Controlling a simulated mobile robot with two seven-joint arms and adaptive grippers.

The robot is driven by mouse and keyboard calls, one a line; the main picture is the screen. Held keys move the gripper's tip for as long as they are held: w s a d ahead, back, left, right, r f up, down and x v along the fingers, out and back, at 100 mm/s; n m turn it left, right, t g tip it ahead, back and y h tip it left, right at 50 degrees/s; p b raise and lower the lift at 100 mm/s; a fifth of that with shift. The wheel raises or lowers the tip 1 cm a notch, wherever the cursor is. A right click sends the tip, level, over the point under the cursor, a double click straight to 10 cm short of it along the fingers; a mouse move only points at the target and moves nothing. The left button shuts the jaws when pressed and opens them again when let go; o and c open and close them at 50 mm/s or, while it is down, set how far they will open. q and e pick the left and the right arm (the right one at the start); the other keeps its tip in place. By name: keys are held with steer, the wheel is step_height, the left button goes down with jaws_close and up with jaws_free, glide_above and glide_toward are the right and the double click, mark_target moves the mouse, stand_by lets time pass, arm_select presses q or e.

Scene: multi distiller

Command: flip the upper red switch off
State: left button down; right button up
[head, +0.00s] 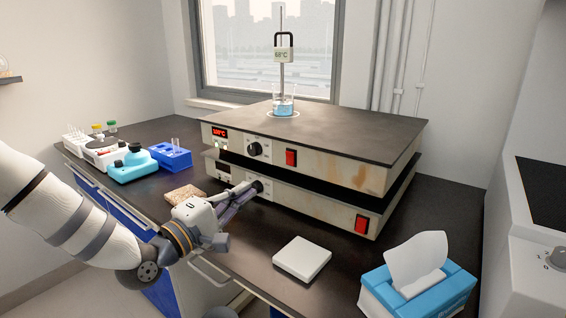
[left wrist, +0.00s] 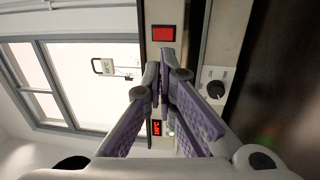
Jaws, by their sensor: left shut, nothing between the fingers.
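The upper red switch (head: 290,157) is on the front of the upper hot plate (head: 335,166), right of its black knob (head: 255,149). In the left wrist view the same switch (left wrist: 163,33) shows beyond the fingertips. The upper display (head: 219,133) is lit red. My left gripper (head: 257,186) is shut and empty, with its tips by the knob of the lower hot plate, below and left of the upper switch. The tips look apart from the upper switch. In the left wrist view the gripper (left wrist: 163,75) hides the upper plate's knob.
The lower hot plate (head: 310,203) has its own red switch (head: 361,224). A beaker (head: 284,106) with a thermometer stands on top. A white pad (head: 302,258) and tissue box (head: 417,288) are at front right. A blue rack (head: 170,155) and small instruments are at left.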

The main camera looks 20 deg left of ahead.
mark_target(290, 156)
arm_select(q)
steer(key=b+x, duration=0.1)
steer(key=x, duration=1.2)
steer(key=shift+w+f, duration=0.1)
steer(key=shift+w+d, duration=0.2)
steer(key=shift+w, duration=0.25)
arm_select(e)
steer(key=shift+s+f+g, duration=0.4)
steer(key=shift+s+f, duration=0.55)
steer(key=shift+f, duration=0.05)
arm_select(q)
steer(key=shift+b, duration=0.3)
steer(key=shift+w+d, duration=0.1)
steer(key=shift+w, duration=0.25)
steer(key=shift+s+r, duration=0.15)
steer(key=shift+r, duration=0.25)
arm_select(e)
steer(key=shift+s+f, duration=0.15)
steer(key=shift+s, duration=0.05)
arm_select(q)
steer(key=shift+s, duration=0.15)
arm_select(e)
steer(key=shift+a, duration=0.15)
